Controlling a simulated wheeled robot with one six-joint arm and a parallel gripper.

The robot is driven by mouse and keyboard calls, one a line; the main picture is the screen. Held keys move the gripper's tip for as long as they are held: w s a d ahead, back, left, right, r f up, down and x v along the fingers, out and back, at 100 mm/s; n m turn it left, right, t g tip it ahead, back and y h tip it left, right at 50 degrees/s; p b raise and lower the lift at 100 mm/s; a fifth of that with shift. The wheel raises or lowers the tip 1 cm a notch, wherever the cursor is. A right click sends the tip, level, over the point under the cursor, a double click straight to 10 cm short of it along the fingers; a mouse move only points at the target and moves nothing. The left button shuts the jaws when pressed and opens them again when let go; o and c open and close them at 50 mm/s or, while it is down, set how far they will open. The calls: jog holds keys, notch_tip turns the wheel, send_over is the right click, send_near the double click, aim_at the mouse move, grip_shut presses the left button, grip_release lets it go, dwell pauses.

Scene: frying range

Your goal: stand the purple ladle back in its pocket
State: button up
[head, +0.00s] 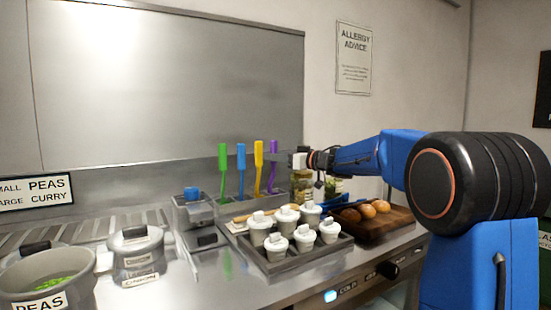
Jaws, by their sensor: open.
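The purple ladle (272,165) shows as an upright, slightly leaning handle at the right end of a row of coloured handles, against the steel back wall.
Green (223,170), blue (241,168) and yellow (258,165) handles stand left of the purple one. A tray (290,265) of several white lidded pots is in front. Jars (302,186) stand below my gripper. A wooden board (396,222) with buns lies right.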

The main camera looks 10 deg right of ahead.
jog(key=v, duration=1.2)
